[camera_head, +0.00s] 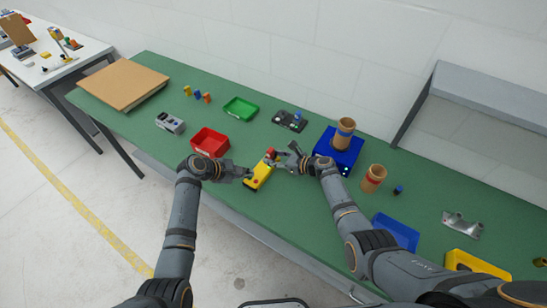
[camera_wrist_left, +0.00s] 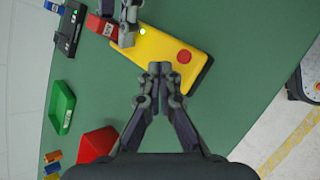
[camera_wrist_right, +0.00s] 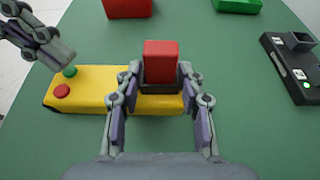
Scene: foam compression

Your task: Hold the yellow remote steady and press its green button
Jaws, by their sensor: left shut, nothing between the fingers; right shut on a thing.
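The yellow remote (camera_head: 259,177) lies on the green table between my two grippers. In the right wrist view its yellow body (camera_wrist_right: 95,82) carries a green button (camera_wrist_right: 70,71) and a red button (camera_wrist_right: 62,91). A red block (camera_wrist_right: 160,60) stands up at its other end. My right gripper (camera_wrist_right: 159,82) is shut on this red block, a finger on each side. My left gripper (camera_head: 248,173) is shut and empty, its tips close by the remote's button end. In the right wrist view it is just above the green button; contact cannot be told.
A red bin (camera_head: 210,142) and a green tray (camera_head: 240,108) lie behind the remote. A black device (camera_head: 290,120) and a blue box with a brown cylinder (camera_head: 345,133) stand to the right. The table's front edge is close.

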